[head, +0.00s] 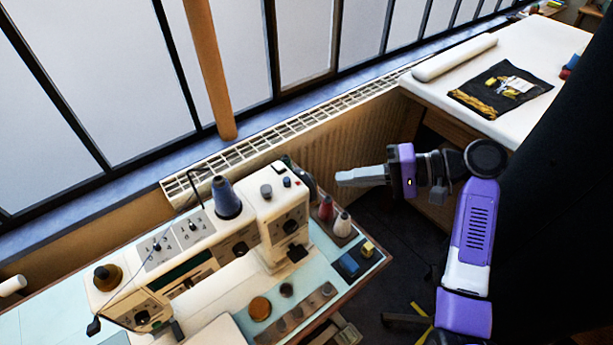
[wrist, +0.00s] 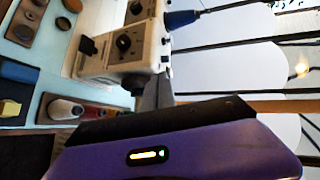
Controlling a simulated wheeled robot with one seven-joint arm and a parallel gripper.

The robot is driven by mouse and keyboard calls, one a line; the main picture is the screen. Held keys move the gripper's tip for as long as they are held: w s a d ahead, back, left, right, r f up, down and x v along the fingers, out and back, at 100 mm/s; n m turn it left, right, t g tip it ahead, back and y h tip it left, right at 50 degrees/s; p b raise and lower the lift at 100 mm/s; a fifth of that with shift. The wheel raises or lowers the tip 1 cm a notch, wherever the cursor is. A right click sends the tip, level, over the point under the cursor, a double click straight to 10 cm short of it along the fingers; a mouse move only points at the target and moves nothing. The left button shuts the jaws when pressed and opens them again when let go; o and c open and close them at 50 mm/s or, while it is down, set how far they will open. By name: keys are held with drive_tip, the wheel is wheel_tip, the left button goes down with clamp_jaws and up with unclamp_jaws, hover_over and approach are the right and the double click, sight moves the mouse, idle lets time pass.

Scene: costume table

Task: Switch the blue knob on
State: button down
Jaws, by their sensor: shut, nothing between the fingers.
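The cream sewing machine (head: 262,225) stands on the table at the lower left of the head view; part of it shows in the wrist view (wrist: 110,65). A small bluish knob (head: 287,182) sits on top of the machine's right end, beside a tiny red spot and a larger grey knob (head: 266,191). It is too small to tell its setting, and I cannot pick it out in the wrist view. My gripper (head: 340,179) is shut and empty, to the right of the machine, pointing left towards it and apart from the knob.
A blue thread cone (head: 226,200) stands on the machine. Red and white spools (head: 342,224) stand at the table's right end, below my gripper. Dark dials (head: 291,226) are on the machine's front. A radiator grille (head: 290,130) runs behind. A white table (head: 540,60) is at upper right.

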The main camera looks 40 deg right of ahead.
sight(301, 190)
drive_tip(key=x, duration=0.3)
drive_tip(key=p+x, duration=0.1)
drive_tip(key=x, duration=0.2)
drive_tip(key=r+p+x, duration=0.1)
drive_tip(key=x, duration=0.2)
drive_tip(key=shift+w+a, duration=0.15)
drive_tip(key=shift+a+r+p, duration=0.2)
drive_tip(key=shift+a+p, duration=0.3)
drive_tip(key=shift+a, duration=0.15)
drive_tip(key=shift+a+f, duration=0.1)
drive_tip(key=shift+a, duration=0.2)
drive_tip(key=shift+d, duration=0.1)
